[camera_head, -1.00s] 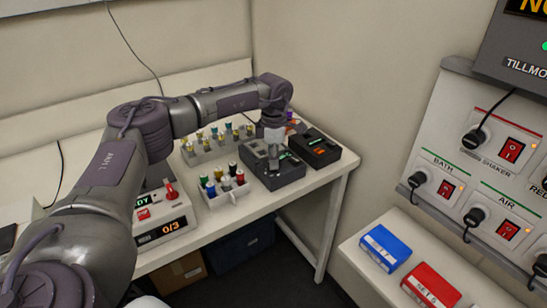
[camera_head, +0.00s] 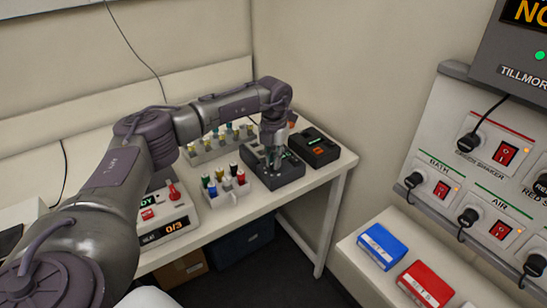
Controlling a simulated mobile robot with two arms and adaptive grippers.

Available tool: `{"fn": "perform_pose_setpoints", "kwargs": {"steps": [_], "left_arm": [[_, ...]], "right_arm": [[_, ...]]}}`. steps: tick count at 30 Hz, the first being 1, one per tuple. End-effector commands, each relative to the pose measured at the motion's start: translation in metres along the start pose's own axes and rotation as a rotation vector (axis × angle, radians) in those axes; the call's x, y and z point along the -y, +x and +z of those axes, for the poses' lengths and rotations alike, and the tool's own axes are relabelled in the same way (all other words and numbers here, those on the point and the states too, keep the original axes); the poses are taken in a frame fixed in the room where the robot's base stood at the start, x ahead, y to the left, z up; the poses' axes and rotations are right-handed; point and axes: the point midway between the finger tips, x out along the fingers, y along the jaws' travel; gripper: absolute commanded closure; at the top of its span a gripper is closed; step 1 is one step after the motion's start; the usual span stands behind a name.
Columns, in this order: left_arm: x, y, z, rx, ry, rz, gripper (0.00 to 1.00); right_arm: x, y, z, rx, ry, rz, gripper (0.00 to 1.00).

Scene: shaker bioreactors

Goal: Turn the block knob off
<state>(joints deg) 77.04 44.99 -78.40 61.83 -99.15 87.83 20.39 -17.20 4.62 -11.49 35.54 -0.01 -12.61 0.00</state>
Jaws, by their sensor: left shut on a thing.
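The dark grey block unit (camera_head: 289,174) sits on the white bench near its right end. My left gripper (camera_head: 271,158) reaches down over the middle of its top face. It is shut on the block's knob, which is mostly hidden behind the fingers. The knob's pointing direction is too small and covered to read. My right gripper is not in view.
A black unit with an orange display (camera_head: 317,150) stands just right of the block. A switch panel (camera_head: 470,185) is on the right wall.

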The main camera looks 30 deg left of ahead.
Motion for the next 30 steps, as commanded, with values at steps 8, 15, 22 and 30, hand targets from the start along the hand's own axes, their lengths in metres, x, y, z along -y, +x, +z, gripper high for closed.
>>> {"fn": "perform_pose_setpoints", "kwargs": {"steps": [8, 15, 22, 30], "left_arm": [[0.0, -0.003, 0.001, 0.004, -0.262, -0.001, 1.0], [0.0, -0.003, 0.001, 0.005, -0.49, -0.002, 1.0], [0.0, -0.004, 0.002, 0.005, -0.706, -0.003, 1.0], [-0.001, -0.004, 0.002, 0.006, -0.924, -0.003, 1.0]], "right_arm": [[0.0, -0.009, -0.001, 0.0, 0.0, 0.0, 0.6], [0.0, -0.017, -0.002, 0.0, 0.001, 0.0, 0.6], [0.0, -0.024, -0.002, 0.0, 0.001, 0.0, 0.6], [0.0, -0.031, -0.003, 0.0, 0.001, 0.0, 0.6]]}}
